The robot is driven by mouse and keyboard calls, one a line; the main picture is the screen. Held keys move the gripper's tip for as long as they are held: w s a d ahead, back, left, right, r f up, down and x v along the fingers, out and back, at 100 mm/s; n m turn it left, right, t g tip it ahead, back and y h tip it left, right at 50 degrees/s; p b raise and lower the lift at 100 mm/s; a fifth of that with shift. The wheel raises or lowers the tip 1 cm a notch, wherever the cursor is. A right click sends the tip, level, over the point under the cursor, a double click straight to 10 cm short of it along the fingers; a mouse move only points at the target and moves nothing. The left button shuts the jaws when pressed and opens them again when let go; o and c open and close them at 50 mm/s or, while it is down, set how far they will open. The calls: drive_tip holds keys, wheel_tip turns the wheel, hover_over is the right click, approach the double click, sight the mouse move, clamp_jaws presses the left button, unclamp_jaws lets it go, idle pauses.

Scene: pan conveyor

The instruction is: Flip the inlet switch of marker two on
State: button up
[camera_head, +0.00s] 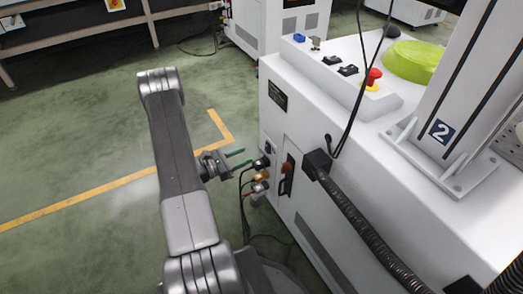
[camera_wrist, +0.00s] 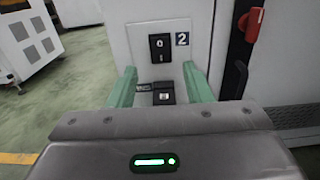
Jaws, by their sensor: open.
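The inlet switch (camera_wrist: 160,48) is a black rocker marked 0 at the top and 1 below, on a white panel beside a dark blue "2" label (camera_wrist: 181,39). I cannot tell which side is pressed. A black socket or plug (camera_wrist: 163,93) sits right below it. My gripper (camera_wrist: 159,68) is open and empty, its green fingers on either side of the switch in the wrist view, apart from it. In the head view my gripper (camera_head: 238,158) points at the side of the white marker cabinet (camera_head: 340,150), a short gap away.
A red-handled switch (camera_wrist: 253,25) with a black handle is to the right on the cabinet; cables and plugs (camera_head: 260,187) stick out low on the side. A thick black hose (camera_head: 365,230) runs along the cabinet. Green floor (camera_head: 90,130) to the left is open.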

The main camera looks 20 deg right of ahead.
sight(267, 146)
drive_tip(key=d, duration=0.2)
drive_tip(key=d+b, duration=0.1)
drive_tip(key=d, duration=0.5)
drive_tip(key=shift+w+d, duration=0.2)
drive_tip(key=shift+w, duration=0.15)
